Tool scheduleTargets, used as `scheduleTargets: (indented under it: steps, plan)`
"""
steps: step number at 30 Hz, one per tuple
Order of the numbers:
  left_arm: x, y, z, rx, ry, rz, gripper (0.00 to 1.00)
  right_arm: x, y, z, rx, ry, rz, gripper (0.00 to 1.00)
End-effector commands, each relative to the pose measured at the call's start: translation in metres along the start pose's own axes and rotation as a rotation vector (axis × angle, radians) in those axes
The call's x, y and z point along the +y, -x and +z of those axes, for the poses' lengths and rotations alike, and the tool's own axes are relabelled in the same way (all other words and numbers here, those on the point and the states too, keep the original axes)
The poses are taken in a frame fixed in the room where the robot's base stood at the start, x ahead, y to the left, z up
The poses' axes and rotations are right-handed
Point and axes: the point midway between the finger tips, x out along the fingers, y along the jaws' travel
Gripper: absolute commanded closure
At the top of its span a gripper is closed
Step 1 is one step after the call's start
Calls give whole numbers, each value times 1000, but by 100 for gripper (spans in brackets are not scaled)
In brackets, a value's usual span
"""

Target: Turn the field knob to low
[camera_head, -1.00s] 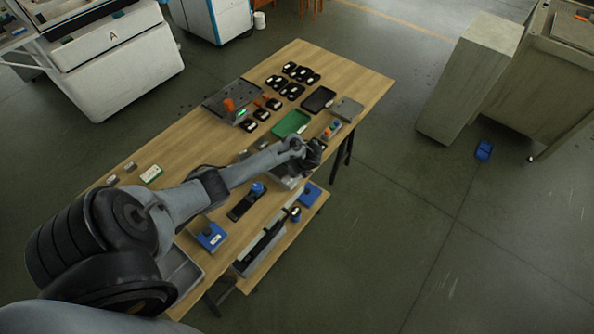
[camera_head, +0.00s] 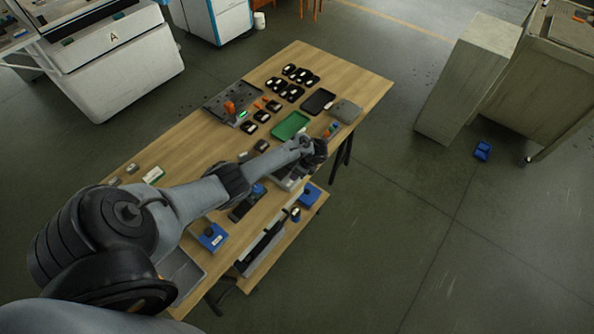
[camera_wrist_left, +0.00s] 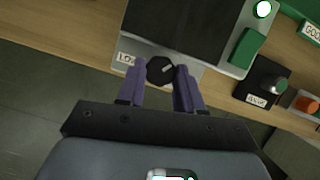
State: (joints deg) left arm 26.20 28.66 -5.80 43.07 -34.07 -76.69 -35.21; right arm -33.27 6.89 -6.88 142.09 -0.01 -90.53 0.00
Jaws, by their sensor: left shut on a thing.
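The field knob (camera_wrist_left: 160,70) is a round black knob with a light pointer mark on a grey panel (camera_wrist_left: 193,81) at the table's front edge. In the left wrist view the mark points right and slightly up. A white LOW label (camera_wrist_left: 127,59) is to the knob's left. My left gripper (camera_wrist_left: 160,73) is shut on the knob, one purple finger on each side. In the head view my left gripper (camera_head: 314,155) is over the panel, and my arm hides the knob there. My right gripper is in neither view.
A green button (camera_wrist_left: 248,47) is on the panel's right, beside a black box with a knob (camera_wrist_left: 268,87) and an orange button (camera_wrist_left: 306,105). In the head view a green tray (camera_head: 290,125) and a dark tray (camera_head: 318,101) lie beyond the gripper. Open floor is right of the table.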

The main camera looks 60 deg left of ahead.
Motion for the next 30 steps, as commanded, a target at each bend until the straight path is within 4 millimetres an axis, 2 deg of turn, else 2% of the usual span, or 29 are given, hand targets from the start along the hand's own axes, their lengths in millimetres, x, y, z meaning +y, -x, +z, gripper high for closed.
scheduleTargets:
  steps: [11, 30]
  plan:
    - [-4, -1, -2, 3, 333, 140, 95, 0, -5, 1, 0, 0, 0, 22]
    - [-8, -3, 2, 2, 863, 359, 95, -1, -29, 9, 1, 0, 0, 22]
